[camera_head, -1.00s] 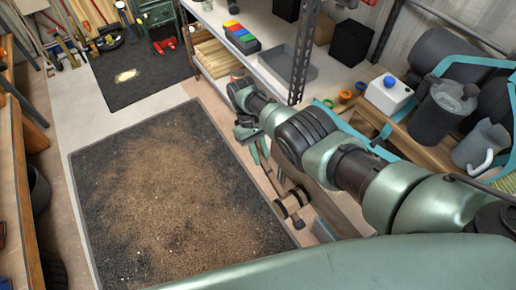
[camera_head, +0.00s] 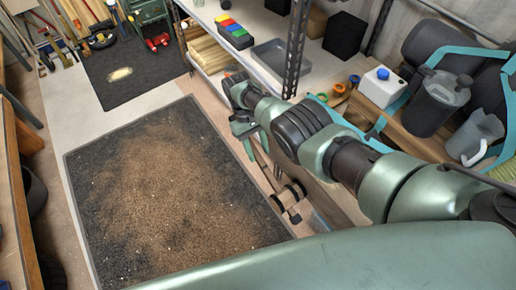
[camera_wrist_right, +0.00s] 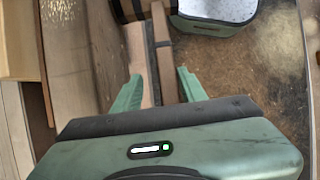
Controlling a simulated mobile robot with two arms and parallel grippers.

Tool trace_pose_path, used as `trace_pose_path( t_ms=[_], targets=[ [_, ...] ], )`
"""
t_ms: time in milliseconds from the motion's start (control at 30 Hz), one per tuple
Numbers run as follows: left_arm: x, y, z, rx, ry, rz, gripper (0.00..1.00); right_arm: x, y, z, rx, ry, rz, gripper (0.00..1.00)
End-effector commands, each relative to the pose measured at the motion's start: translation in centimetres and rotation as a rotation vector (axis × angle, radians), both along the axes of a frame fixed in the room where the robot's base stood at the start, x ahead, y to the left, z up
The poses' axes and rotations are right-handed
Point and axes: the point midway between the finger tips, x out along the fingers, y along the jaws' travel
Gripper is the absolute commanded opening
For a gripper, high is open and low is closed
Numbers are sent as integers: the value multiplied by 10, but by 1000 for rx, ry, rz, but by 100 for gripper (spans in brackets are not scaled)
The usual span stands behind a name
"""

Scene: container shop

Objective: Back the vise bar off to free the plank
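A bar with dark ends and a brown middle (camera_head: 288,197) shows in the head view, low beside the bench; I take it for the vise bar. My right gripper (camera_head: 258,155) hangs from its arm just above and behind it. In the right wrist view my right gripper (camera_wrist_right: 160,88) has its two green fingers spread apart. A narrow brown strip (camera_wrist_right: 146,65) runs away between them; I cannot tell whether it is the plank, or whether the fingers touch it. A dark-and-wood banded piece (camera_wrist_right: 130,10) is at the top edge. My left gripper is out of view.
A shelf (camera_head: 232,50) with a dark upright post (camera_head: 296,50) stands close beyond my right arm. A bench at right holds a white container with a blue cap (camera_head: 382,86) and a grey pitcher (camera_head: 472,135). A dirt-covered dark mat (camera_head: 150,195) lies on the open floor at left.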

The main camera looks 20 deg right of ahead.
Motion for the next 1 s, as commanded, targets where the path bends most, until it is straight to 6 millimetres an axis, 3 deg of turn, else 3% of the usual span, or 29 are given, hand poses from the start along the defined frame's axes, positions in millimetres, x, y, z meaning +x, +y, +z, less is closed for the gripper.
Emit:
trace_pose_path(
  t_ms=[167,400,600,1000],
  targets=[
    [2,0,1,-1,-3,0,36,5,2,10,2,-2,1,42],
    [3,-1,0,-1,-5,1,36,21,7,47,1,-3,0,42],
    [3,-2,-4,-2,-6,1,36,30,10,67,0,-2,-1,42],
    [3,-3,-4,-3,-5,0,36,31,10,71,0,0,-1,42]
  ],
)
